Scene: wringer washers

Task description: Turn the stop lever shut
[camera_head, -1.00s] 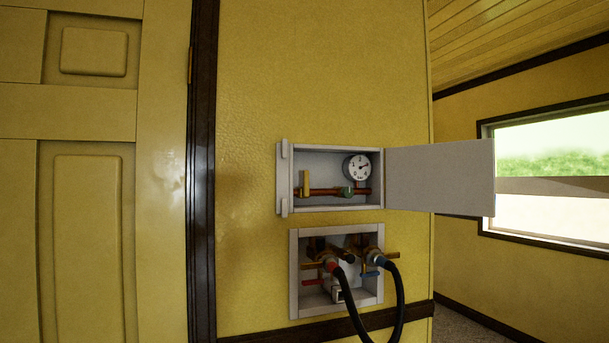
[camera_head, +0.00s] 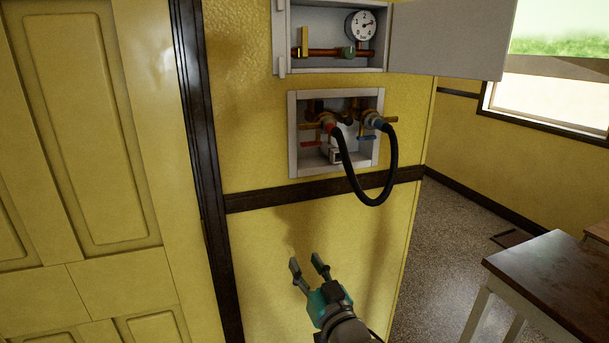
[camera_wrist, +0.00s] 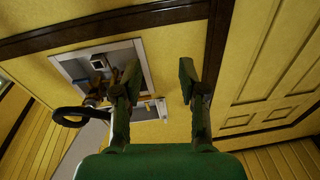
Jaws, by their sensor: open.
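The upper wall box (camera_head: 285,65) holds a copper pipe (camera_head: 324,53) with an upright yellow lever (camera_head: 304,41) at its left end, a green fitting (camera_head: 347,53) and a round dial gauge (camera_head: 361,25). The lever stands across the pipe. No label shows to tell whether it is the stop lever. The lower box (camera_head: 293,150) holds two valves, one with a red handle (camera_head: 311,144) and one with a blue handle (camera_head: 366,131). My gripper (camera_head: 308,264) is open and empty, well below both boxes. Its fingers (camera_wrist: 158,85) also show in the wrist view.
The upper box's white door (camera_head: 450,38) stands open to the right. A black hose (camera_head: 355,180) loops from the lower valves and hangs out in front. A dark-topped table (camera_head: 560,275) stands at lower right. A yellow panelled door (camera_head: 110,130) is on the left.

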